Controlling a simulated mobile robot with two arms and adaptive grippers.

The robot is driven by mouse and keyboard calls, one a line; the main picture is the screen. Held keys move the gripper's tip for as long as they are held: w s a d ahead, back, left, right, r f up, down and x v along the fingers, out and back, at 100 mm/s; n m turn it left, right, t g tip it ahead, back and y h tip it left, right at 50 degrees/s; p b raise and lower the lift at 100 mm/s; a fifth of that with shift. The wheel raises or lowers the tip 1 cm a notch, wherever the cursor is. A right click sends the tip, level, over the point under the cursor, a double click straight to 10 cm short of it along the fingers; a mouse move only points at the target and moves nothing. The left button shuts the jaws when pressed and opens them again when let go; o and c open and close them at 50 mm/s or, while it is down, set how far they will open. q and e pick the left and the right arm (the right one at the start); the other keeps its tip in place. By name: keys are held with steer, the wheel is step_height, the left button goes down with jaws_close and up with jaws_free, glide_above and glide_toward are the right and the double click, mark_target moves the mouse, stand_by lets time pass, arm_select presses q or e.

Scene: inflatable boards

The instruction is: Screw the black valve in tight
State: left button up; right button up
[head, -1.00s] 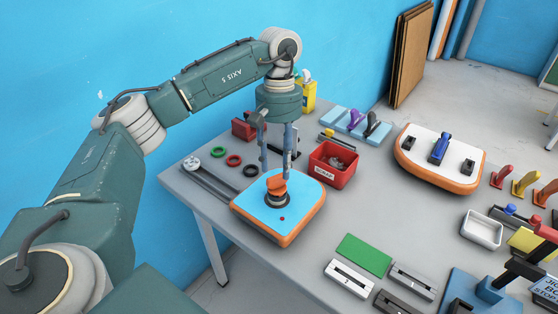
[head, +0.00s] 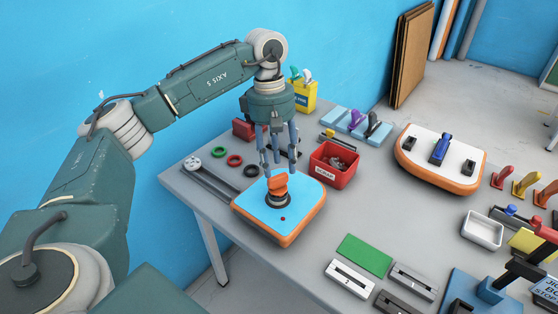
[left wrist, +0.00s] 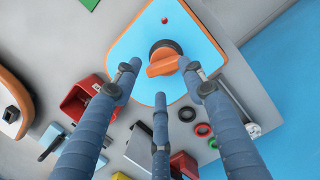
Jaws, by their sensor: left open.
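The black valve (head: 279,201) sits upright in the blue top of a small orange-edged board (head: 252,207). An orange grip piece (head: 278,184) stands on top of it. In the left wrist view the black valve (left wrist: 164,46) shows as a dark round body behind the orange piece (left wrist: 163,66). My left gripper (head: 280,168) is open just above the valve, its three fingers spread and pointing down. The left wrist view shows the fingertips (left wrist: 160,80) around the orange piece and apart from it. The valve's thread is hidden. My right gripper is not in view.
A red bin (head: 333,172) stands close to the right of the board. Green, red and black rings (head: 234,160) lie to its left beside a grey tool. A green mat (head: 363,251) and grey trays lie in front. A larger white-topped board (head: 440,158) is farther right.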

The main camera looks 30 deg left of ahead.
arm_select(q)
steer(key=n, duration=0.4)
steer(key=shift+a+t, duration=0.1)
steer(key=shift+t, duration=0.2)
steer(key=n, duration=0.4)
steer(key=shift+t, duration=0.4)
steer(key=n, duration=0.4)
steer(key=shift+s+a, duration=0.1)
steer(key=shift+s, duration=0.1)
steer(key=shift+y, duration=0.3)
